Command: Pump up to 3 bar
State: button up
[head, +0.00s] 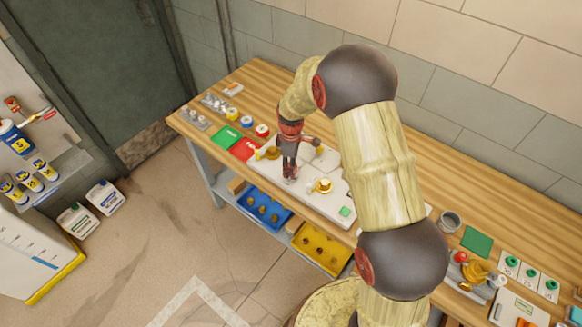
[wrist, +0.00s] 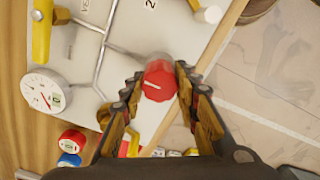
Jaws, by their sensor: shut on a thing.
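A white panel (head: 266,182) lies on the wooden bench, with thin grey pipes on it in the wrist view (wrist: 90,48). My gripper (head: 290,174) points down over the panel's left part. In the wrist view my gripper (wrist: 158,84) has a finger on each side of a red knob (wrist: 158,80) with a pale line on top, and it is shut on it. A white round gauge (wrist: 45,92) sits left of the knob; its reading is too small to tell. A yellow handle-like part (wrist: 41,32) is at the upper left.
Red and blue caps (wrist: 72,141) lie beside the panel. Green (head: 226,138) and red (head: 245,149) squares lie left of it. Blue (head: 264,209) and yellow (head: 321,247) bins sit below the bench's front edge. The floor in front is open.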

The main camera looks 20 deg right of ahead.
jog(key=shift+m, duration=0.3)
jog(key=m, duration=0.3)
jog(key=shift+w, duration=0.1)
jog(key=m, duration=0.5)
jog(key=shift+d, duration=0.1)
jog(key=m, duration=0.4)
jog(key=shift+d+m, duration=0.1)
jog(key=shift+m, duration=2.4)
jog(key=o, duration=1.1)
jog(key=shift+c, duration=0.2)
jog(key=shift+o, duration=0.5)
